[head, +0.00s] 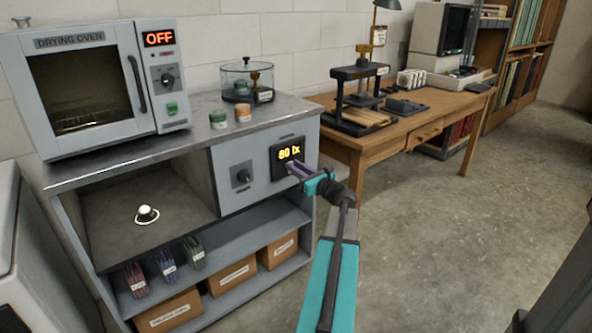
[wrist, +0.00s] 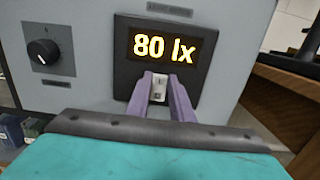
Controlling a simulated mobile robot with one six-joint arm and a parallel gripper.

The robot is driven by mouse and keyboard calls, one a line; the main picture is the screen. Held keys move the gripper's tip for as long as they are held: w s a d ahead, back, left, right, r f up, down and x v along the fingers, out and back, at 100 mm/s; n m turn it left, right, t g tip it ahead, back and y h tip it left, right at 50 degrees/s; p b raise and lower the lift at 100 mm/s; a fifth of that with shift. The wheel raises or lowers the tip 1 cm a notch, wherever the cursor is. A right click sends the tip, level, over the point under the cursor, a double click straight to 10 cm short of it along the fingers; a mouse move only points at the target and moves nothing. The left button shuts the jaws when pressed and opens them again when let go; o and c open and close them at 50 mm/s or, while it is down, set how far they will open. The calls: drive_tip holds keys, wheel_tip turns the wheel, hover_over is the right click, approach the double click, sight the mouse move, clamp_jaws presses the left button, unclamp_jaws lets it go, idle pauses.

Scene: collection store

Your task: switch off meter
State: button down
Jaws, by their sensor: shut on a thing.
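The meter (head: 287,156) is a black panel on the grey cabinet front, its display lit with "80 lx" in yellow. In the wrist view the meter (wrist: 165,62) fills the upper middle. A small white rocker switch (wrist: 159,88) sits below the digits, between my purple fingertips. My gripper (head: 292,168) reaches the lower part of the meter in the head view. In the wrist view my gripper (wrist: 160,85) is closed in on the switch, with a finger at each side. The fingers partly hide the switch's edges.
A black knob (head: 242,176) is on the cabinet front left of the meter; it also shows in the wrist view (wrist: 42,52). A drying oven (head: 90,85) reading "OFF", two small jars and a glass vessel (head: 247,82) stand on the worktop. A wooden desk (head: 420,115) is at the right.

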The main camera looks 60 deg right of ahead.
drive_tip(key=shift+s+f+t+h+b, duration=0.15)
drive_tip(key=shift+f+t+b, duration=0.3)
drive_tip(key=shift+b, duration=0.65)
drive_tip(key=shift+w+f+t+h+b, duration=0.15)
drive_tip(key=shift+t+b, duration=0.5)
drive_tip(key=shift+b, duration=0.45)
drive_tip(key=shift+s+r+t+b, duration=0.1)
drive_tip(key=shift+t+b, duration=0.2)
drive_tip(key=shift+b, duration=0.1)
drive_tip(key=shift+r, duration=0.1)
drive_tip(key=c, duration=1.6)
unclamp_jaws()
drive_tip(key=shift+o, duration=0.2)
drive_tip(key=shift+h, duration=0.3)
drive_tip(key=shift+s, duration=0.15)
drive_tip(key=p+v, duration=0.2)
drive_tip(key=v, duration=1.1)
drive_tip(key=shift+s+p, duration=0.35)
drive_tip(key=shift+a, duration=0.1)
